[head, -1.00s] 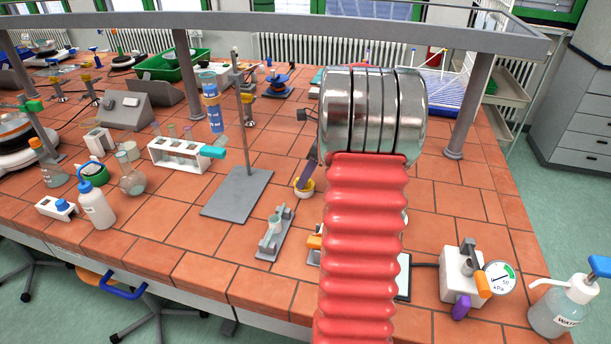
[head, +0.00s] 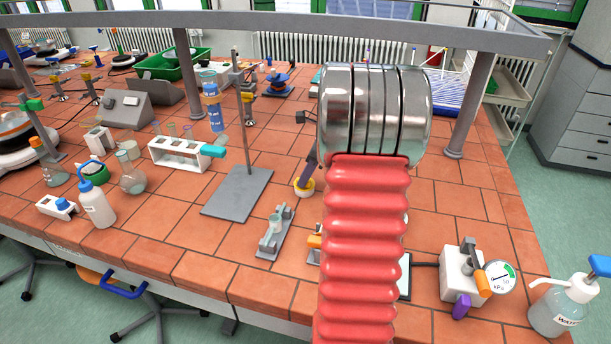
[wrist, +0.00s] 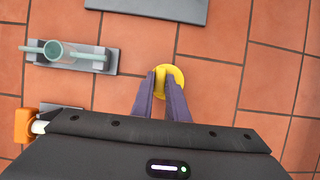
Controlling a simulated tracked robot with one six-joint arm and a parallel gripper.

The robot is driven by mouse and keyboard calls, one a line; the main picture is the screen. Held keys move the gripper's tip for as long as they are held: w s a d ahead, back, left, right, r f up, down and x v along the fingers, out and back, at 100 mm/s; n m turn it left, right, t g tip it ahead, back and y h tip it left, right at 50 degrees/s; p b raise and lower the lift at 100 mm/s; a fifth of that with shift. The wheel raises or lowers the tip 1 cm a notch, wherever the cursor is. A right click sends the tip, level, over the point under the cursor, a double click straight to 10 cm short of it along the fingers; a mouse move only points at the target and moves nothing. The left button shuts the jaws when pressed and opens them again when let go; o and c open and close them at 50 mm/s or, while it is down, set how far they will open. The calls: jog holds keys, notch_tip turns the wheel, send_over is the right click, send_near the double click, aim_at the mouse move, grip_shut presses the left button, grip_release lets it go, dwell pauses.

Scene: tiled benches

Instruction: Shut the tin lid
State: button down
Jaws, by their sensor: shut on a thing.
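A small round yellow tin lid (wrist: 174,72) shows at my fingertips in the wrist view. In the head view the small yellow and whitish tin (head: 304,188) is on the tiled bench, right of the grey stand plate. My gripper (wrist: 160,84) has its two purple fingers shut on the yellow lid from above. In the head view my gripper (head: 307,177) reaches down to it, half hidden by my red arm. The fingers cover part of the lid, and I cannot tell how it sits on the tin body.
A grey stand plate with a rod (head: 238,194) stands left of the tin. A grey holder with a pale glass piece (head: 275,232) lies in front. It also shows in the wrist view (wrist: 72,56). An orange-handled thing (wrist: 23,126) is near my gripper. Tiles to the right are clear.

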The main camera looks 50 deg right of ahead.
jog(key=c, duration=1.7)
grip_release()
jog(key=shift+r, duration=0.1)
jog(key=v, duration=1.3)
jog(key=shift+s+r, duration=0.2)
jog(key=shift+r, duration=0.05)
